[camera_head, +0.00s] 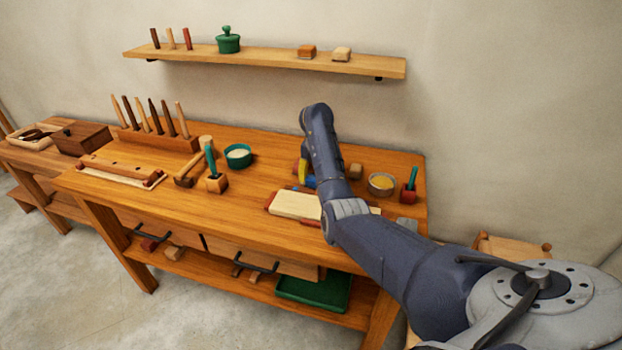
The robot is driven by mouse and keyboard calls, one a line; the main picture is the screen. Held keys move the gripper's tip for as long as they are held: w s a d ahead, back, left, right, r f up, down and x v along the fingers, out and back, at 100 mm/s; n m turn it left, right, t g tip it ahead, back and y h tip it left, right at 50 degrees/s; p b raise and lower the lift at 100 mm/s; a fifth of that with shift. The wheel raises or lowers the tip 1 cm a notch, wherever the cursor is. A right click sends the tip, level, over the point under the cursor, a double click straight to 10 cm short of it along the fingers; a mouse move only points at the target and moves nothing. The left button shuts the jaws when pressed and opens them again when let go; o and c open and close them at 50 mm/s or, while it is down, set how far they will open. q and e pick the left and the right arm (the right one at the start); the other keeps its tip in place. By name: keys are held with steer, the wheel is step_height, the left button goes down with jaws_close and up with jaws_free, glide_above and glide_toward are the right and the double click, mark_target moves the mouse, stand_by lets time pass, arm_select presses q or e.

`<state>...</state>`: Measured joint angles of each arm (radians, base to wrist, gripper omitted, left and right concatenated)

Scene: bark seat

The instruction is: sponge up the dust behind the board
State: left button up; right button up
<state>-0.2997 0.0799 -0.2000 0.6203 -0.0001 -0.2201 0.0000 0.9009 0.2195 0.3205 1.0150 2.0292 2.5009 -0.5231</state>
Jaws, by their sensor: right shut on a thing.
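A pale cream board with red ends (295,205) lies flat near the front of the workbench, its right part hidden by my right arm. My right gripper (308,168) is down behind the board, mostly hidden by my own forearm and wrist. It is shut on what looks like the sponge (303,173), a yellow piece showing at the left edge of my arm. A small blue piece shows just below it; I cannot tell what it belongs to. I cannot make out any dust behind the board. My left gripper is not in view.
To the left are a green bowl (238,156) and a mallet (193,165). A shelf (270,60) hangs above.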

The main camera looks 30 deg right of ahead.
steer(key=shift+s+d, duration=0.3)
steer(key=shift+s, duration=0.1)
steer(key=shift+w+a+f, duration=0.15)
steer(key=shift+w+a, duration=1.5)
steer(key=shift+w, duration=0.2)
steer(key=shift+d, duration=0.1)
steer(key=shift+s+d, duration=0.8)
steer(key=shift+s, duration=0.15)
steer(key=shift+s+d, duration=0.75)
steer(key=shift+s, duration=0.2)
steer(key=shift+w, duration=0.1)
steer(key=shift+w+a, duration=1.6)
steer(key=shift+w, duration=0.25)
steer(key=shift+s, duration=0.1)
steer(key=shift+s+d, duration=1.6)
steer(key=shift+s, duration=0.2)
